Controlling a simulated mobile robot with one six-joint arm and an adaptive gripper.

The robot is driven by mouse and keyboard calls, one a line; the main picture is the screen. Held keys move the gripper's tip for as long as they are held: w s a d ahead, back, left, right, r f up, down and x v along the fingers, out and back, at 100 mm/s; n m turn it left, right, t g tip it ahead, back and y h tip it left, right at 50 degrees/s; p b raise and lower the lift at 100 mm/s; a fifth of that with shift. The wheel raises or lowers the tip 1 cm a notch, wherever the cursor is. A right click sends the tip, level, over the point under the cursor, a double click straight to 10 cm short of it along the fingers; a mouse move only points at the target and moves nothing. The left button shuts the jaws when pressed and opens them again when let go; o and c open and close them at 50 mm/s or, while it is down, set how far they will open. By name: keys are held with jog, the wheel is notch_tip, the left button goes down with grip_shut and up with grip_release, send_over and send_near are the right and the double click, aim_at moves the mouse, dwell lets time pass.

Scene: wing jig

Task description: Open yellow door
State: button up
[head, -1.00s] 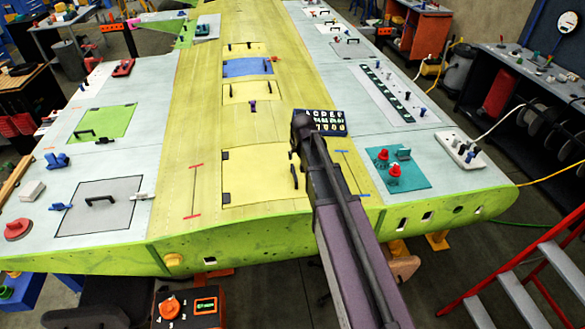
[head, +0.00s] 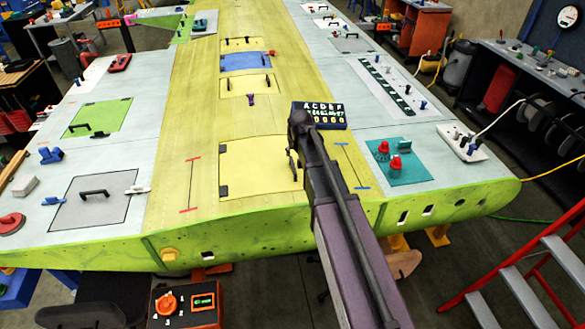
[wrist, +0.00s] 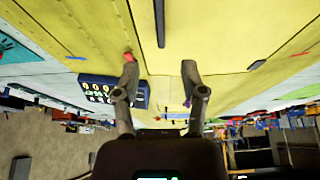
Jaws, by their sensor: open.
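The yellow door (head: 258,170) is a square panel at the near end of the wing's yellow strip, and it looks shut. Its black bar handle (head: 293,166) is by its right edge; dark hinges show at its left edge. In the wrist view the handle (wrist: 160,22) stands upright at the top centre. My gripper (wrist: 159,68) is open and empty, its two fingers to either side of the handle's line. The handle appears beyond the fingertips, with no visible contact. In the head view my arm hides most of the fingers.
A dark letter-and-number panel (head: 319,115) is just behind my gripper; it also shows in the wrist view (wrist: 112,90). A teal plate with red knobs (head: 396,164) is to the right. Red steps (head: 530,285) stand at lower right. An orange-dial control box (head: 187,305) is in front.

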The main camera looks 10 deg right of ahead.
aim_at(293, 165)
jog(key=shift+b+x, duration=4.25)
jog(key=shift+x, duration=0.7)
grip_shut()
